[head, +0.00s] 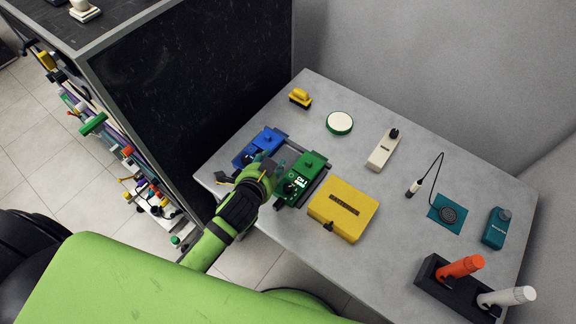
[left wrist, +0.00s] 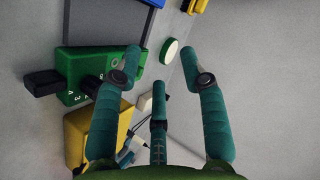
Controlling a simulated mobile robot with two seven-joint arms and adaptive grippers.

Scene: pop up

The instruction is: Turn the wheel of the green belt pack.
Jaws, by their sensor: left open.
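The green belt pack (head: 313,163) lies on the grey table near its front-left edge, with white markings and a dark wheel (head: 289,188) on its near part. My left gripper (head: 275,174) is open at the pack's left side, with nothing between its fingers. In the left wrist view the green pack (left wrist: 78,62) is at the left, with white numbers and dark parts along its lower side. There the teal fingers of the gripper (left wrist: 161,60) are spread, and the left finger overlaps the pack's right end. I cannot tell if it touches. My right gripper is out of view.
A blue pack (head: 258,145) lies just left of the green one, and a yellow box (head: 345,207) just right. Behind are a green-rimmed white disc (head: 339,122) and a white handheld device (head: 383,151). A dark cabinet (head: 200,80) stands left of the table.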

